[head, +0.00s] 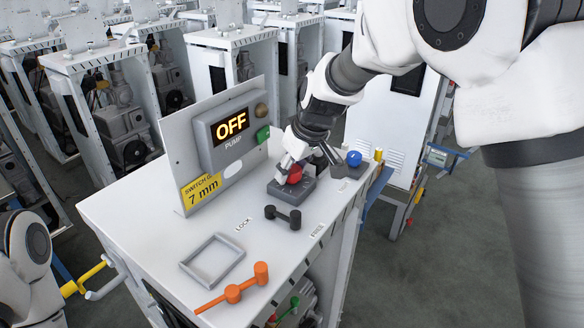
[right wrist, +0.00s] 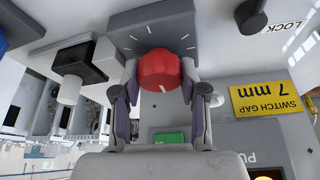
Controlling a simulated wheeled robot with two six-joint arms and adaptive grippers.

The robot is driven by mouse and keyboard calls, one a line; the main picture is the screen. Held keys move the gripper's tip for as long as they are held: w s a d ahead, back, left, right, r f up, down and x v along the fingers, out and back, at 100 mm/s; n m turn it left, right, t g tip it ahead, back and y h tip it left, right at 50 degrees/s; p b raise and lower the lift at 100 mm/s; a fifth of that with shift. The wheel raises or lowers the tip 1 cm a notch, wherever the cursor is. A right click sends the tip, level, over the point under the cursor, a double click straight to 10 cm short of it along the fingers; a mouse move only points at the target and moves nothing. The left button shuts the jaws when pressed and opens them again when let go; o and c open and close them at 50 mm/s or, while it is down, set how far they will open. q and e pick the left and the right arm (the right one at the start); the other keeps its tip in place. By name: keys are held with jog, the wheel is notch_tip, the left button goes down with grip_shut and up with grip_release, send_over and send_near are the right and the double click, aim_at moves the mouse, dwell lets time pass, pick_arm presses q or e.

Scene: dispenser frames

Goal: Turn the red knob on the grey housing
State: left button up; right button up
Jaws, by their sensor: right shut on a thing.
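The red knob (head: 295,174) sits on the grey housing (head: 281,190) on the white bench top.
A display panel (head: 232,125) reads OFF, with a green button (head: 263,135) beside it. A blue knob (head: 354,158), a black dumbbell-shaped part (head: 283,216), a grey rectangular frame (head: 212,261) and an orange handle (head: 233,293) are on the bench (head: 150,208).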

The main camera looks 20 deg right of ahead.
jog(key=o, duration=0.9)
jog(key=shift+c, duration=0.2)
jog(key=v, duration=1.2)
